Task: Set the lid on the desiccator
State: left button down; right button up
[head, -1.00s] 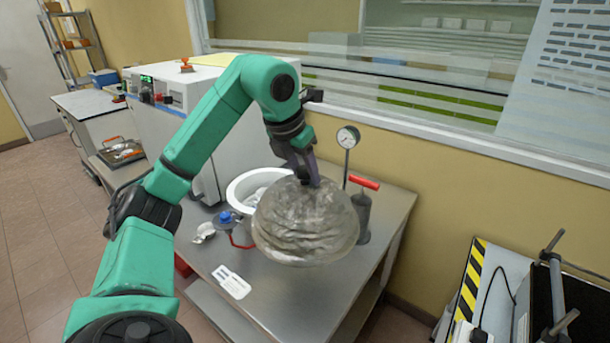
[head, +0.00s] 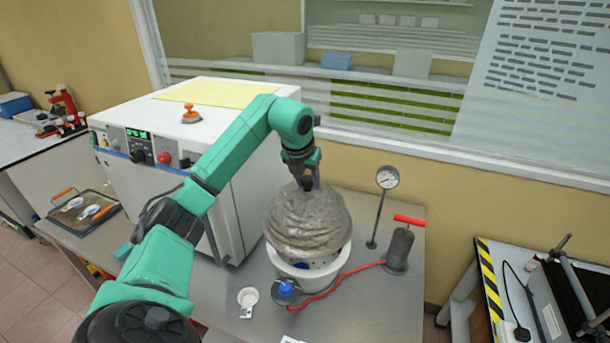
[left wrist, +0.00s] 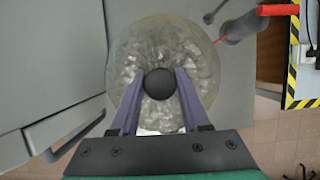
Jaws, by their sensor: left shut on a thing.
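The desiccator lid (head: 306,226) is a cloudy, domed, translucent cover. It shows from above in the left wrist view (left wrist: 190,60), with a round black knob (left wrist: 159,83) at its middle. My left gripper (head: 306,184) is shut on the knob, one purple finger on each side. The desiccator (head: 308,277) is a white round bowl on the steel table, directly below the lid. The lid covers most of its opening in the head view. Some of the bowl's inside shows below the lid's front edge; I cannot tell whether they touch. My right gripper is not in view.
A hand pump (head: 398,250) with a red handle and a pressure gauge (head: 387,178) stand to the right. A red hose (head: 345,277) runs to a blue-topped fitting (head: 286,288) in front. A white oven (head: 225,130) stands close on the left.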

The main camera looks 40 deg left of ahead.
aim_at(309, 200)
pick_arm(q)
jog(key=shift+d+f+b, duration=0.1)
jog(key=shift+f+b, duration=0.25)
jog(key=shift+b, duration=0.1)
notch_tip(309, 200, down, 5)
jog(key=b, duration=0.5)
jog(key=shift+w+d+f, duration=0.15)
jog(key=shift+f, duration=0.05)
jog(key=shift+f+b, duration=0.35)
jog(key=shift+b, duration=0.1)
jog(key=shift+r, duration=0.1)
jog(key=shift+f+b, duration=0.3)
jog(key=shift+f, duration=0.25)
jog(key=shift+c, duration=1.5)
grip_release()
